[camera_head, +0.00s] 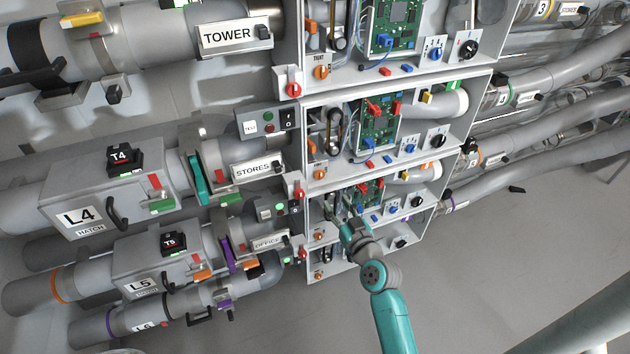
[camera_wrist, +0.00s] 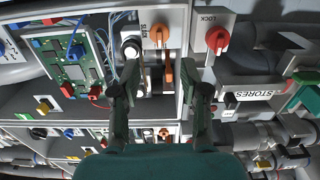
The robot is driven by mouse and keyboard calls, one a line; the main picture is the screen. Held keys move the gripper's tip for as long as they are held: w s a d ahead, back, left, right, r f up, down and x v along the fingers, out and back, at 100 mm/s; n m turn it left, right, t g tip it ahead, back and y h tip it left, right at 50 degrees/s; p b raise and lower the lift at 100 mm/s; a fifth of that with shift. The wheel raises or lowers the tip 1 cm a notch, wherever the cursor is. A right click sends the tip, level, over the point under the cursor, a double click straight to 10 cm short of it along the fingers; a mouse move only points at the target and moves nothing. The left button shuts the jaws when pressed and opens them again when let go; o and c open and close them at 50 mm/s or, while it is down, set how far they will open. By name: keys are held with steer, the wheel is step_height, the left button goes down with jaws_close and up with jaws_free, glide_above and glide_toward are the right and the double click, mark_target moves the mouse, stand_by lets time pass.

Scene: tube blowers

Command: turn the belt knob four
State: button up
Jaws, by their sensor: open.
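In the head view my gripper (camera_head: 338,212) is small, in front of the third cabinet down. An orange belt knob (camera_head: 319,174) sits at the lower left of the cabinet above, in the row labelled STORES and L4. In the wrist view an orange knob (camera_wrist: 160,36) marked SLACK lies above and between my two spread fingers (camera_wrist: 160,92). A belt pulley (camera_wrist: 131,47) is left of it. The fingers are apart and empty; no contact with the knob shows. I cannot tell for sure that both views show the same knob.
A red LOCK knob (camera_wrist: 216,40) is right of the orange knob, with the STORES label (camera_wrist: 258,93) below it. A green circuit board (camera_wrist: 75,62) with a blue wire is at the left. Cabinet walls frame the knob closely.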

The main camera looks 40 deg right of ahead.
mark_target(321, 177)
steer(key=x, duration=1.1)
steer(key=shift+w+d+r, duration=0.1)
steer(key=shift+r, duration=0.05)
jaws_close()
